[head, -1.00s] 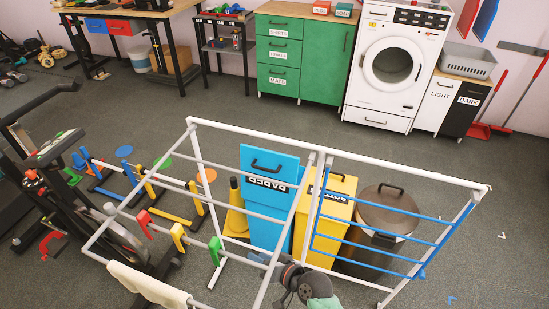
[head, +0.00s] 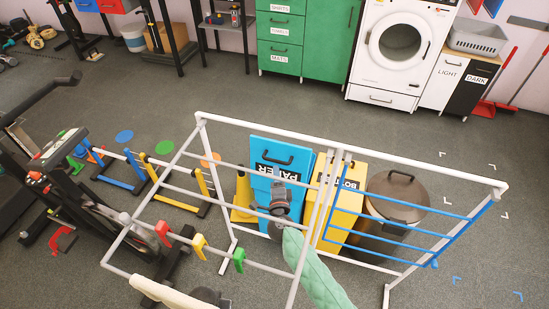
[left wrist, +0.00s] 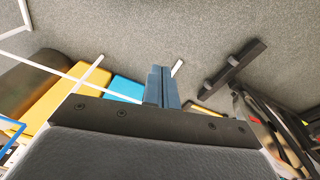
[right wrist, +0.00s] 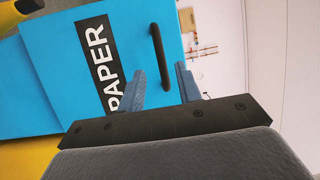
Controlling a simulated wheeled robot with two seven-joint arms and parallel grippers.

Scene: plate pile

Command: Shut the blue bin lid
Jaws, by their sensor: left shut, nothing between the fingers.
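The blue bin (head: 252,240) stands behind the white rack. Its blue lid (head: 262,150) appears raised, its face with a black handle (head: 278,158) and a PAPER label towards me. In the right wrist view, the lid (right wrist: 60,55) fills the left half and the handle (right wrist: 158,55) is just beyond the fingertips. My right gripper (head: 278,178) is open and empty in front of the lid; it also shows in the right wrist view (right wrist: 162,82). I cannot tell whether it touches. My left gripper (left wrist: 162,85) is shut and empty, low near the rack.
The white rack (head: 268,123) with blue bars crosses the space before the bins. A yellow bin (head: 345,195) and a brown round bin (head: 397,195) stand right of the blue one. An exercise bike (head: 90,190) is at left. Floor behind the bins is clear.

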